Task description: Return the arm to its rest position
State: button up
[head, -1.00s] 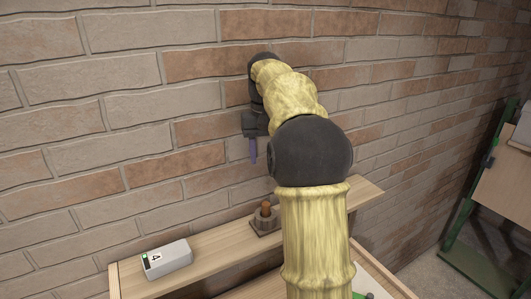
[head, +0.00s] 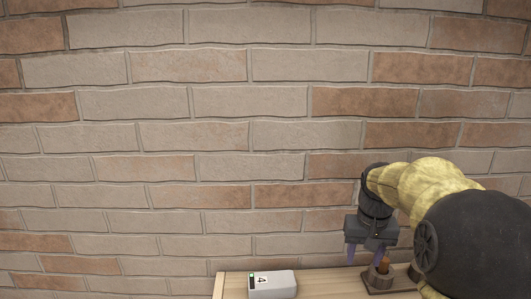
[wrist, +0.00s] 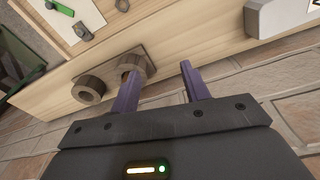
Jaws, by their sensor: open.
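My gripper (head: 363,254) hangs from my yellow and black arm at the lower right of the head view. In the wrist view its two purple fingers (wrist: 160,71) are apart, with nothing held between them. A wooden holder (head: 378,279) with an orange-brown peg (head: 382,265) stands on the shelf, close to the gripper in the head view. In the wrist view the holder (wrist: 94,85) shows two round rings, and the left finger overlaps one of them. I cannot tell whether they touch.
A wooden shelf (head: 233,286) runs along the brick wall (head: 220,120). A grey box (head: 283,284) marked 4 sits on it, left of the holder. The wrist view also shows a white panel (wrist: 80,14) with a green item. The wall above the shelf is bare.

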jog(key=s+a+f+n+b, duration=0.1)
jog(key=s+a+f, duration=0.3)
jog(key=s+f, duration=0.3)
jog(key=s+a+f+t+b, duration=0.1)
jog(key=s+a+f, duration=0.3)
jog(key=s+f, duration=0.4)
jog(key=shift+s+f+n, duration=0.25)
jog(key=shift+n, duration=0.15)
jog(key=shift+c, duration=0.5)
dwell(0.4)
